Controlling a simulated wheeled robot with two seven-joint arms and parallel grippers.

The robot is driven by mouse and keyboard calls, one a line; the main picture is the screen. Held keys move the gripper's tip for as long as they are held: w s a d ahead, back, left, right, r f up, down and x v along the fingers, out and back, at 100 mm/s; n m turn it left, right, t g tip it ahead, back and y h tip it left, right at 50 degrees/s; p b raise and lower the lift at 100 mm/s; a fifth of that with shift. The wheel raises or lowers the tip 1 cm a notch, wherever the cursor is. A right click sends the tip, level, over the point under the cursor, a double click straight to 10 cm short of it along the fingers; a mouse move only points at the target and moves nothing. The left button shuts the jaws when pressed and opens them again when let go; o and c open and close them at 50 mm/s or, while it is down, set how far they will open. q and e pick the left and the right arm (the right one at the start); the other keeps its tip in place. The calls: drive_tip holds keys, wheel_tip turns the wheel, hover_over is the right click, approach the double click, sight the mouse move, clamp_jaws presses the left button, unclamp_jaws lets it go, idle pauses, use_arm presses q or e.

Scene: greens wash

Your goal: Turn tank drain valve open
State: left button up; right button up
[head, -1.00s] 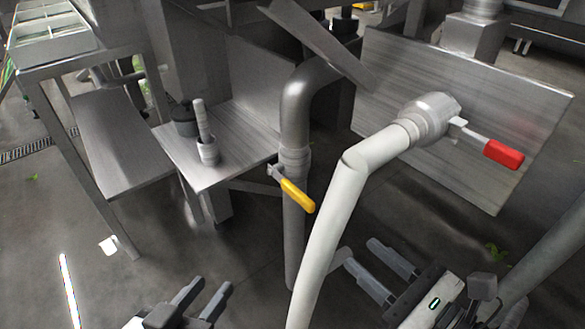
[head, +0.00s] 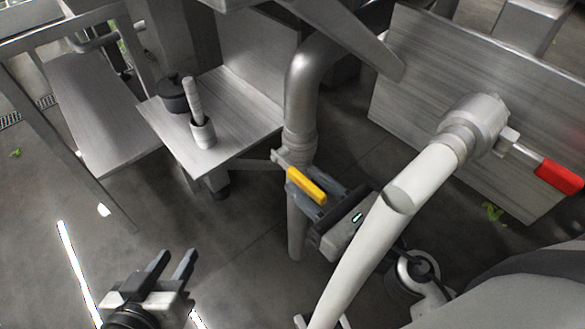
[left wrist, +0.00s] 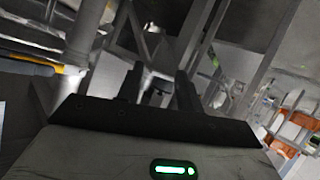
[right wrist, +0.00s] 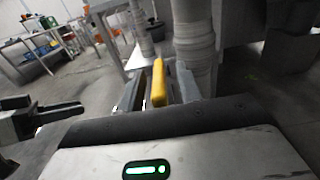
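A yellow valve handle (head: 306,186) sits on the vertical grey drain pipe (head: 299,125), sloping down to the right. My right gripper (head: 318,197) is at this handle. In the right wrist view the yellow handle (right wrist: 158,82) stands between the two fingers (right wrist: 160,90), with narrow gaps visible on both sides. A second valve, with a red handle (head: 559,177), is on the thick pale pipe (head: 405,195) at the right. My left gripper (head: 172,266) is open and empty over the floor at lower left. Its spread fingers also show in the left wrist view (left wrist: 160,85).
A metal shelf (head: 235,128) with a dark pot (head: 173,97) and a cup (head: 203,132) holding a rod is left of the drain pipe. A steel panel (head: 420,85) stands behind at right. The floor at lower left is clear.

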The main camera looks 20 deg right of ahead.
use_arm(q)
drive_tip(key=shift+w, duration=0.1)
use_arm(e)
drive_tip(key=shift+w+a, duration=0.15)
drive_tip(key=shift+w, duration=0.1)
